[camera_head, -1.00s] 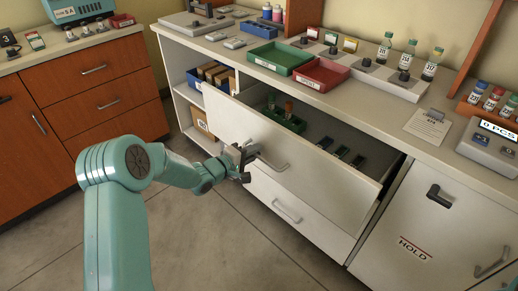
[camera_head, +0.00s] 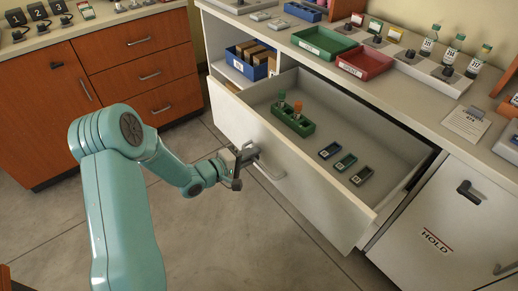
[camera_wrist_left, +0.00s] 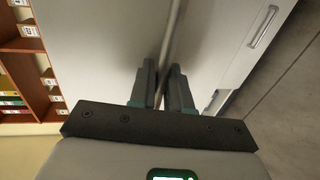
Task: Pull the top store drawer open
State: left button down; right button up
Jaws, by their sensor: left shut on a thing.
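The top store drawer (camera_head: 320,193) stands well open in the white cabinet, pulled out toward me. My left gripper (camera_head: 240,165) is shut on the left part of the drawer's bar handle (camera_head: 269,170). In the left wrist view the fingers (camera_wrist_left: 163,88) close around the handle bar (camera_wrist_left: 173,35), in front of the drawer face. My right gripper is out of view.
The counter above holds a green tray (camera_head: 325,42), a red tray (camera_head: 364,62) and several bottles. Red-brown drawers (camera_head: 140,60) stand at the left. A door marked HOLD (camera_head: 435,242) is at the right. The floor (camera_head: 240,240) in front is clear.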

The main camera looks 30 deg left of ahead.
pick_arm(q)
jog(key=shift+v, duration=0.8)
jog(key=shift+f, duration=0.1)
jog(key=c, duration=1.3)
grip_release()
jog(key=shift+o, duration=0.2)
jog(key=p+v, duration=0.2)
jog(key=v, duration=1.4)
jog(key=shift+s, duration=0.25)
jog(key=shift+f, duration=0.1)
